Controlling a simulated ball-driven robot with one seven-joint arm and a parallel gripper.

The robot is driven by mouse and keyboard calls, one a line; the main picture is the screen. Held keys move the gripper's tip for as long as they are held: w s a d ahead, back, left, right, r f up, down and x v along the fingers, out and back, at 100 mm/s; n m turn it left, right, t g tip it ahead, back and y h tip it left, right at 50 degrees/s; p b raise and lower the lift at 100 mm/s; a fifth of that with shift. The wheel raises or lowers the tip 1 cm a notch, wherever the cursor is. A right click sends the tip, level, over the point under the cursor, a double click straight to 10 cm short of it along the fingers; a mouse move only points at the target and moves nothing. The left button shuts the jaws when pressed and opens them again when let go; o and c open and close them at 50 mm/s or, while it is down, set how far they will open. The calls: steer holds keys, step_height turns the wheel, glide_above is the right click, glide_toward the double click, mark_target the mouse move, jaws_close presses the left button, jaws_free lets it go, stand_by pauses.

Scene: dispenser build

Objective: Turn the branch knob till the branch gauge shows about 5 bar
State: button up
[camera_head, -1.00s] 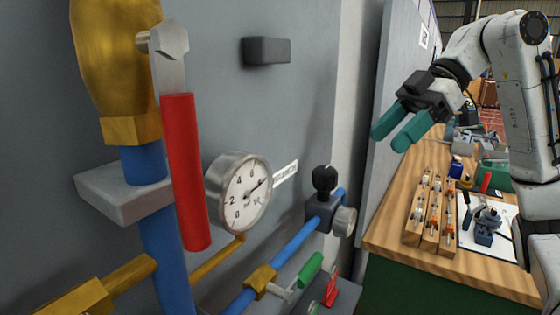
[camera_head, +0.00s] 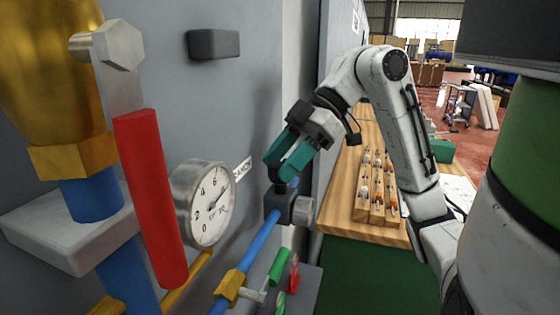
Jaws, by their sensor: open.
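The only gauge in view (camera_head: 207,206) is round and white-faced, on the grey wall panel. Its needle points up and right, seemingly past the 6; the exact value is too small to read. The black knob (camera_head: 278,173) stands upright on a dark regulator body (camera_head: 283,207) on the blue pipe, right of the gauge. My gripper (camera_head: 280,167) has two teal fingers, open, pointing down and left at the knob. The fingers overlap the knob's top in this view and partly hide it. I cannot tell whether they touch it or are around it.
A red-handled lever (camera_head: 150,195) stands close at left by a brass vessel (camera_head: 50,75). A green-handled valve (camera_head: 278,266) sits below the regulator. A dark block (camera_head: 213,43) juts from the wall. A wooden workbench (camera_head: 345,205) with racks stands to the right.

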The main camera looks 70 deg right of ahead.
steer(key=shift+w+a+f, duration=0.25)
steer(key=shift+a+f, duration=0.05)
steer(key=shift+f, duration=0.1)
steer(key=c, duration=0.7)
steer(key=shift+m, duration=0.3)
